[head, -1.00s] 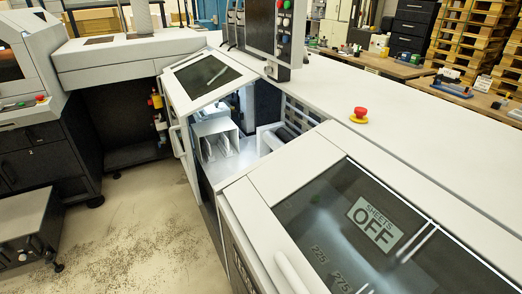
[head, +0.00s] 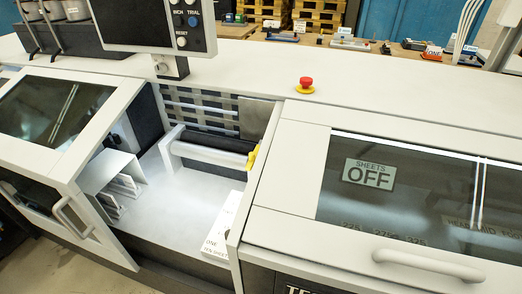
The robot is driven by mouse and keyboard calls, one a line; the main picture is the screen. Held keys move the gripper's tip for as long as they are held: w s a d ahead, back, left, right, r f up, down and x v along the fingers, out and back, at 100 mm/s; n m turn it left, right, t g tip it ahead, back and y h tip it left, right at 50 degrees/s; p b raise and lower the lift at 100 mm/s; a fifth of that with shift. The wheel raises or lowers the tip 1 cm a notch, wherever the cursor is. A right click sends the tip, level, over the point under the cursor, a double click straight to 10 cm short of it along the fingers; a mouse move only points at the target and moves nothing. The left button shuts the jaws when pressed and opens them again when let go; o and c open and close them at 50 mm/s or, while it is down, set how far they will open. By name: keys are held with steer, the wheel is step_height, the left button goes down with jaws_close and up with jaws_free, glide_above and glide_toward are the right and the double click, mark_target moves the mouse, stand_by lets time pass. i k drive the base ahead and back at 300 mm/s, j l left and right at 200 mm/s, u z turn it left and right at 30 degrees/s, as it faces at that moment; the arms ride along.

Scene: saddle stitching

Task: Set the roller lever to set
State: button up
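In the head view, a dark roller (head: 212,147) with a white bar in front of it lies in the open bay of the white machine. A small yellow part (head: 252,157) sits at the roller's right end, against the bay's right wall; it may be the roller lever. Its setting cannot be read from here. My gripper is not in view.
A label reading SHEETS OFF (head: 369,174) shows behind the closed right cover, which has a white handle (head: 430,265). A white card (head: 222,228) lies in the bay. A red stop button (head: 305,84) stands on the top. A control panel (head: 155,25) overhangs the back.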

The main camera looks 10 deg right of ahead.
mark_target(252, 156)
steer(key=u, duration=0.25)
steer(key=i+j+u, duration=0.6)
steer(key=i, duration=0.4)
